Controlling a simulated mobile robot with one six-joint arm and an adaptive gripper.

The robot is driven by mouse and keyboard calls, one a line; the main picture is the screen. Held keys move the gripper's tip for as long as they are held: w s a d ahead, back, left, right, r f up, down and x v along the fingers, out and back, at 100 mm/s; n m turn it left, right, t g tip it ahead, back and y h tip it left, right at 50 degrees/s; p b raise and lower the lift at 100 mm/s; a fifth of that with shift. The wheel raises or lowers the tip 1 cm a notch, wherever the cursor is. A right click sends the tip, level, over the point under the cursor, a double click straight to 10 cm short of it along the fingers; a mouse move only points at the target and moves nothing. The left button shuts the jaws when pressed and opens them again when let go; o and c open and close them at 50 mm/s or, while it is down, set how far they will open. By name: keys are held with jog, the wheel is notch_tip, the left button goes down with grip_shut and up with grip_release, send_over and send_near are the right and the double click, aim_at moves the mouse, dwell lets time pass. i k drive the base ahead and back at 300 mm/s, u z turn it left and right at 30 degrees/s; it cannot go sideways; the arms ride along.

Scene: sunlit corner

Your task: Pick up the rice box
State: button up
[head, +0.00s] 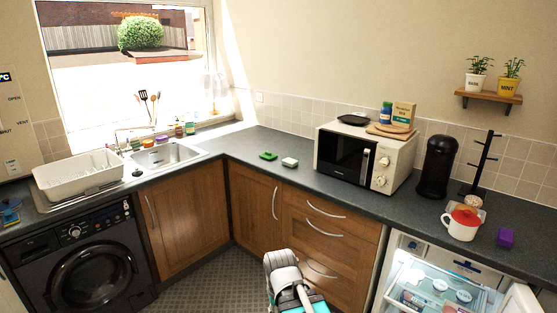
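A small upright box (403,113) with a cream front and yellowish edge stands on top of the microwave (353,157). Its print is too small to read for sure; it is the likeliest rice box. Part of my arm shows at the bottom middle, low in front of the drawers and well away from the box. My gripper's fingers cannot be seen.
A dark plate (353,120) lies on the microwave's left side. A black coffee machine (437,167) stands to its right. The counter left of the microwave is mostly clear.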

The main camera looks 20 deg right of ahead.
aim_at(290, 162)
jog(key=z, duration=0.15)
jog(key=i, duration=0.85)
jog(key=z, duration=0.7)
jog(key=i, duration=0.5)
jog(key=z, duration=0.25)
jog(key=k, duration=0.95)
jog(key=z, duration=0.15)
jog(key=i, duration=0.65)
